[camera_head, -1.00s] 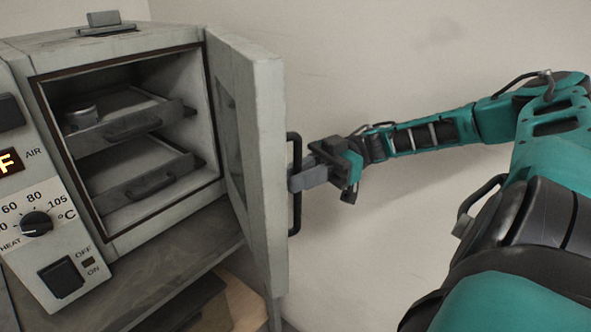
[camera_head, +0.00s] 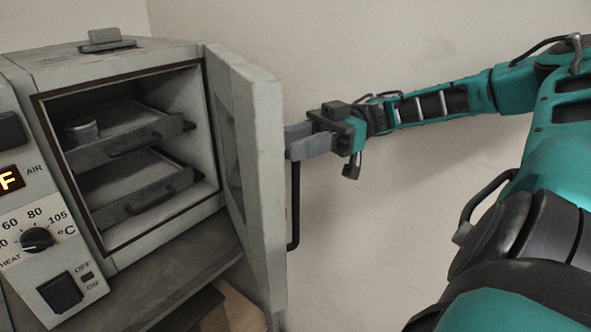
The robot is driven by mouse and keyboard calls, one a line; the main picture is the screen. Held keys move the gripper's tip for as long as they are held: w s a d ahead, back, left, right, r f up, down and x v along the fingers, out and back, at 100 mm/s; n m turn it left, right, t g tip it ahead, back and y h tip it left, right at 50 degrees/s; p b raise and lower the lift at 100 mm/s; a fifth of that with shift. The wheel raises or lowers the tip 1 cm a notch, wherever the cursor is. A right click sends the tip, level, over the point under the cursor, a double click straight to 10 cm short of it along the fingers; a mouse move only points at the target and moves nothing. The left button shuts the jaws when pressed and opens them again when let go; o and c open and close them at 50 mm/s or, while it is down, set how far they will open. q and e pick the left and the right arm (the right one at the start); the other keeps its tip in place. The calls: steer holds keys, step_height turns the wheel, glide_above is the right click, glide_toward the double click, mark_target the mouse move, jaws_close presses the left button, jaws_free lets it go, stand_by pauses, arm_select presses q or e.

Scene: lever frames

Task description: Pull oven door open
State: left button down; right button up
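The oven (camera_head: 120,56) stands at the left with its grey door (camera_head: 258,190) swung wide open on the right side. The interior is exposed. A dark bar handle (camera_head: 294,205) runs vertically on the door's outer face; its upper end is hidden behind my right gripper's fingers. My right gripper (camera_head: 300,143) is at the top of this handle, close to the door's outer face. Its two grey fingers show apart, one behind the other, so it looks open. Whether a finger still touches the handle cannot be told. My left gripper is not in view.
Two trays with handles, an upper tray (camera_head: 134,143) and a lower tray (camera_head: 150,194), sit inside the oven. A small round container (camera_head: 82,131) is on the upper one. A control panel (camera_head: 42,235) is at left. Plain wall lies behind my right arm.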

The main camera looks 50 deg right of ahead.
mark_target(271, 74)
step_height(271, 74, up, 11)
steer(key=shift+f+p, duration=0.15)
steer(key=shift+p, duration=0.15)
